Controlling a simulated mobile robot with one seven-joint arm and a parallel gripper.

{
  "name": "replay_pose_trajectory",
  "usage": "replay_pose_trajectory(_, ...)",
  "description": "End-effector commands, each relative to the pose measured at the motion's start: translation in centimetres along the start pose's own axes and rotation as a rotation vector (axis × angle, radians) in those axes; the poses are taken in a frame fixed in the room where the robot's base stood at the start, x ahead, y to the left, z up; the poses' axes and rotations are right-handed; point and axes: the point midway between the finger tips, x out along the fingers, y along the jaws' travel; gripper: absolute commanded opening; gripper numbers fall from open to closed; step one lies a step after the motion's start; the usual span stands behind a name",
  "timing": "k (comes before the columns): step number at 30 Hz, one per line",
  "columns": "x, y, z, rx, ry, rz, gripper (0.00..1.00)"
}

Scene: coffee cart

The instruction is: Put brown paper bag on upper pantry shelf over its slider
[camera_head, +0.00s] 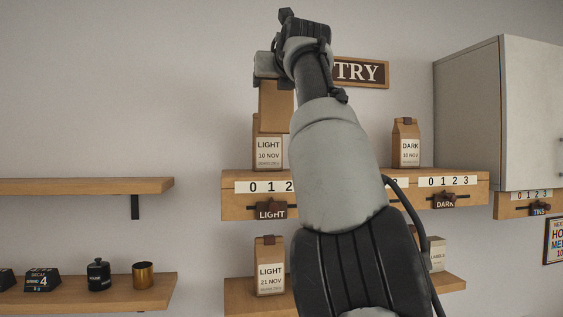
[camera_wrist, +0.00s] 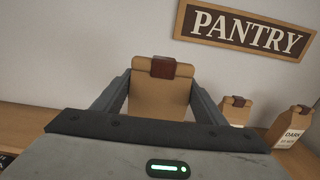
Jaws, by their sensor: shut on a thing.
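My gripper (camera_head: 267,66) is raised above the left part of the upper pantry shelf (camera_head: 477,185). It is shut on a plain brown paper bag (camera_head: 276,97), which shows no label. In the wrist view the held bag (camera_wrist: 160,97) has a dark brown clip and sits between both fingers. In the head view its lower part overlaps a LIGHT 10 NOV bag (camera_head: 268,153) on the upper shelf; contact cannot be told. The shelf front carries a LIGHT slider (camera_head: 271,211) and a DARK slider (camera_head: 444,201) below number strips. My arm hides the shelf's middle.
Another clipped bag (camera_wrist: 236,109) shows in the wrist view. A LIGHT 21 NOV bag (camera_head: 269,266) stands on the lower shelf (camera_head: 452,283). A wall cabinet (camera_head: 490,115) is at right; the PANTRY sign (camera_wrist: 245,27) is above.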

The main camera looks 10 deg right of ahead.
Motion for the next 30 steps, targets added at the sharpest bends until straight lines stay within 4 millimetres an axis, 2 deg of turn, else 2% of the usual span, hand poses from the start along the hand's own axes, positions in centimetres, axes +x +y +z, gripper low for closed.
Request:
replay_pose_trajectory(5, -0.2, 0.0, -0.8, 0.010, -0.003, 0.003, 0.14)
replay_pose_trajectory(15, -0.1, 0.2, -5.3, 0.001, 0.001, 0.006, 0.14)
replay_pose_trajectory(20, -0.1, 0.1, -6.3, 0.001, -0.001, 0.002, 0.14)
replay_pose_trajectory(27, -0.1, 0.1, -9.1, 0.001, 0.001, 0.004, 0.14)
replay_pose_trajectory(30, -0.1, 0.1, -9.7, 0.000, -0.001, 0.003, 0.14)
